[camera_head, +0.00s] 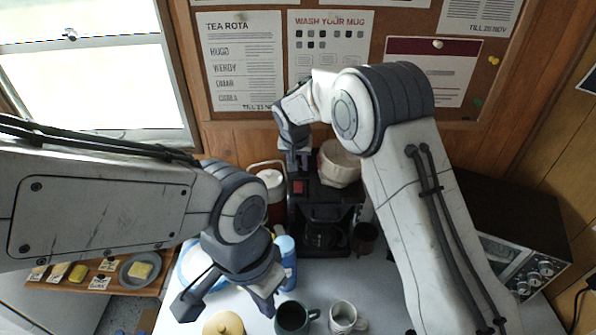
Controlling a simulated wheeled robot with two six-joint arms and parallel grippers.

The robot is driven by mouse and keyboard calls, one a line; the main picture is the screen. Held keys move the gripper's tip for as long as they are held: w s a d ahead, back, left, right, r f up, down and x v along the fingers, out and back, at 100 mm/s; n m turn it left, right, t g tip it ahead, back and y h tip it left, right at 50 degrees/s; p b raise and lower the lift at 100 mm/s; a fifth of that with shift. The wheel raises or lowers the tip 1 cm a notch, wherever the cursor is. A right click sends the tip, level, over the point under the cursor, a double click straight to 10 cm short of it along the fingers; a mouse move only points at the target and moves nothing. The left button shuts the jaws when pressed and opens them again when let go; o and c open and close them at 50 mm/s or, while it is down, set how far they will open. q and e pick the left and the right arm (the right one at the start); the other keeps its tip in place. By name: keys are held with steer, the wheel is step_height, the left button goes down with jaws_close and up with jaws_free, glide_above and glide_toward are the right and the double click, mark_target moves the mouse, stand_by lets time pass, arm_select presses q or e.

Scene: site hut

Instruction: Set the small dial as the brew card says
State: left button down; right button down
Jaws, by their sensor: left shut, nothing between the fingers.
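A dark oven-like appliance with several round dials (533,277) on its front stands at the right; I cannot tell which dial is the small one. A black coffee machine (325,211) with a red switch (298,187) and a glass jug stands in the middle. No sheet can be made out as the brew card. My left gripper (226,303) is shut and empty, low over the table front, left of the mugs and well away from the dials. My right gripper (301,160) is over the back of the coffee machine; its fingers are too small to judge.
A dark mug (292,318), a white mug (343,318), a blue bottle (287,262) and a yellow lidded pot (223,325) stand near the front. Notices hang on the corkboard (280,104).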

steer(key=shift+m+b, duration=0.5)
steer(key=shift+m, duration=0.2)
steer(key=c, duration=0.6)
jaws_free()
steer(key=shift+r, duration=0.1)
steer(key=shift+s+a+r, duration=0.1)
steer(key=shift+s+r, duration=0.05)
steer(key=shift+r, duration=0.1)
steer(key=b+v, duration=0.2)
steer(key=v, duration=0.7)
steer(key=shift+a+r+b, duration=0.2)
steer(key=shift+r+b, duration=0.1)
steer(key=shift+r, duration=0.05)
